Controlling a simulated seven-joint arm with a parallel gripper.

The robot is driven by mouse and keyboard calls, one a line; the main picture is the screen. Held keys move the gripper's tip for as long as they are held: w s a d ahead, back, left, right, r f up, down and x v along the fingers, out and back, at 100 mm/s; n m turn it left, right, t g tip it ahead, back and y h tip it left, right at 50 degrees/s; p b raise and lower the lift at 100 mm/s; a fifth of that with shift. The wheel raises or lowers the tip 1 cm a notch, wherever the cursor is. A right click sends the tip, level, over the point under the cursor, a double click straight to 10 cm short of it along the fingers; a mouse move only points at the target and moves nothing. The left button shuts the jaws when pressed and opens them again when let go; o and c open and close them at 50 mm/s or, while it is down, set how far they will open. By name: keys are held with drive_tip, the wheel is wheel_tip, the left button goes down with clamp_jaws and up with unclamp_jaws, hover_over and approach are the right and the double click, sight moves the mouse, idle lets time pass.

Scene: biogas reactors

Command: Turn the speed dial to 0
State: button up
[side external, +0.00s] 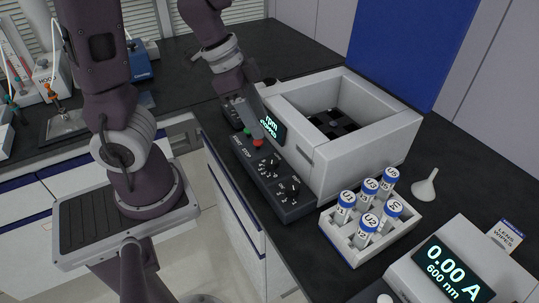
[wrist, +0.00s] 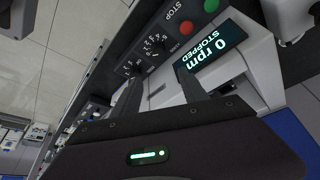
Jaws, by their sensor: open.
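The shaker's dark control panel (side external: 262,180) carries two black dials, a near one (side external: 288,188) and a far one (side external: 268,164). Their labels are too small to read, so I cannot tell which is the speed dial or where either points. In the wrist view the dials (wrist: 156,46) and (wrist: 133,68) lie above the fingers. The display (wrist: 211,48) reads "0 rpm STOPPED". My gripper (wrist: 160,92) is open, its two fingers apart with nothing seen between them. In the side view my gripper (side external: 255,112) is by the display, at the panel's far part, apart from the dials.
A red button (side external: 258,143) and a green button (side external: 248,131) sit beyond the dials. The white shaker box (side external: 390,135) stands right of the panel. A white rack (side external: 345,250) of capped tubes and a photometer (side external: 440,265) are nearer. A funnel (side external: 425,187) lies right.

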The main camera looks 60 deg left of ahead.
approach(271, 159)
drive_tip(key=f, duration=0.2)
drive_tip(key=x, duration=0.7)
drive_tip(key=shift+w+d+r, duration=0.15)
drive_tip(key=shift+w+d, duration=0.1)
drive_tip(key=shift+d, duration=0.05)
clamp_jaws()
drive_tip(key=n+y, duration=0.1)
drive_tip(key=n, duration=0.2)
drive_tip(key=shift+t, duration=0.3)
